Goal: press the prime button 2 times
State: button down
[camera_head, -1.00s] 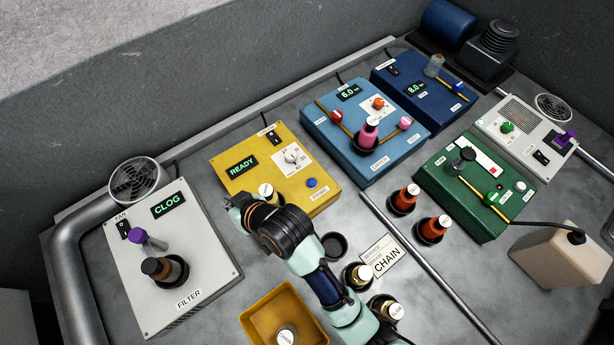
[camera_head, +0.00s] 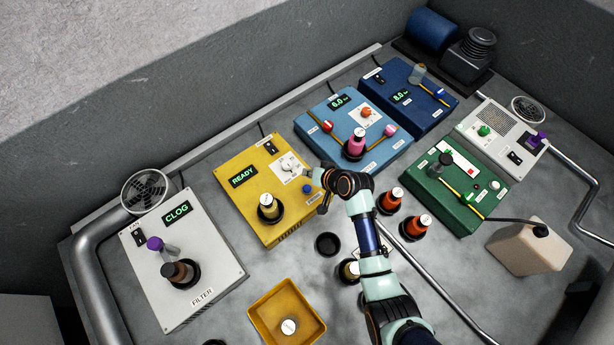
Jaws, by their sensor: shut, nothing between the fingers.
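The yellow box (camera_head: 246,207) shows READY on its green display (camera_head: 243,176). A blue button (camera_head: 306,188) sits near its right edge, below the white dial (camera_head: 289,167); I take it for the prime button, though its label cannot be read now. My gripper (camera_head: 310,174) is shut and empty, its tip at the right edge of the yellow box, close to the blue button in the picture. I cannot tell its height above the box or whether it touches anything.
A bottle (camera_head: 268,207) stands in a black holder on the yellow box. The blue box (camera_head: 349,131) with levers and a pink bottle (camera_head: 356,142) is just beyond my gripper. Two red bottles (camera_head: 416,226) stand to the right. A yellow tray (camera_head: 262,306) lies in front.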

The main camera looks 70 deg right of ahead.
aim_at(308, 189)
jog(key=shift+f, duration=0.1)
notch_tip(308, 189, down, 8)
jog(key=b, duration=0.8)
jog(key=shift+f, duration=0.25)
jog(key=shift+f, duration=0.15)
dwell(0.7)
jog(key=shift+f+b, duration=0.3)
jog(key=shift+f+b, duration=0.3)
jog(key=shift+f, duration=0.2)
dwell(0.6)
jog(key=shift+r, duration=0.15)
jog(key=shift+r+p, duration=0.8)
jog(key=shift+p, duration=0.15)
jog(key=shift+r, duration=0.1)
